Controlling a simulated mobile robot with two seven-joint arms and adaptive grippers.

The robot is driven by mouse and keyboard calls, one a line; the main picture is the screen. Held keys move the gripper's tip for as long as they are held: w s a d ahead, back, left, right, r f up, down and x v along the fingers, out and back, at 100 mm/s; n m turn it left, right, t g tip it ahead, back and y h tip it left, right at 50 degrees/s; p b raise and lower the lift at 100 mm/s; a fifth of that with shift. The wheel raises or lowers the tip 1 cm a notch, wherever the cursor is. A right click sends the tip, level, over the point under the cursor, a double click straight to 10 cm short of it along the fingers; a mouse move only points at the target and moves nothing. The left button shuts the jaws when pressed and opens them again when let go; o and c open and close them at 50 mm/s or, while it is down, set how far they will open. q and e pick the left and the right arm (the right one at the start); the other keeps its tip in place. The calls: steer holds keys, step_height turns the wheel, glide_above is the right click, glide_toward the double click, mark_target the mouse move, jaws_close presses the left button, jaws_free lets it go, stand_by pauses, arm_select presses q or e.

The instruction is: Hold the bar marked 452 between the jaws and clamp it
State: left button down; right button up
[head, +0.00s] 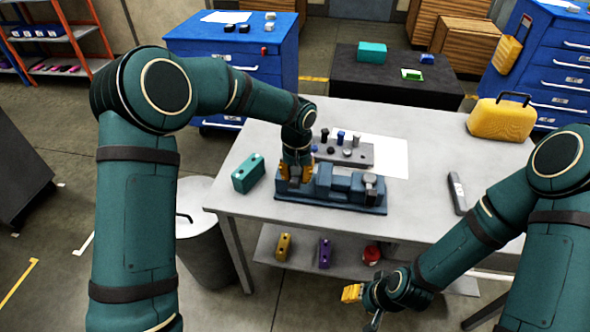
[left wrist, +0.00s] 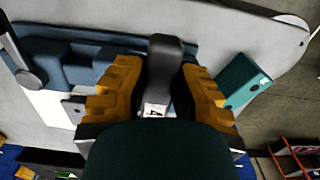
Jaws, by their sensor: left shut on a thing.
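The blue vise (head: 345,187) stands near the table's front edge, with a grey screw end at its right. My left gripper (head: 295,178) is over the vise's left end. In the left wrist view its yellow fingers (left wrist: 155,92) are shut on a dark grey bar (left wrist: 165,55) with a white label. Only a "4" can be read; the rest is hidden. The vise (left wrist: 85,62) shows beside the bar there. I cannot tell whether the bar is between the jaws. My right gripper (head: 354,293) is low in front of the table, its opening unclear.
A teal block (head: 248,174) lies left of the vise. A grey holder (head: 350,154) with several small parts stands behind it. Another grey labelled bar (head: 457,194) and a yellow case (head: 501,121) are at the right. The tabletop between (head: 425,205) is clear.

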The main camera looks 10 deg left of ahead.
arm_select(q)
steer(key=shift+f, duration=3.35)
steer(key=shift+r, duration=0.1)
arm_select(e)
steer(key=shift+o, duration=1.1)
step_height(320, 180, up, 21)
steer(key=n+g+h, duration=0.2)
steer(key=n+h, duration=0.2)
steer(key=n, duration=0.7)
glide_above(373, 192)
steer(key=shift+f, duration=3.5)
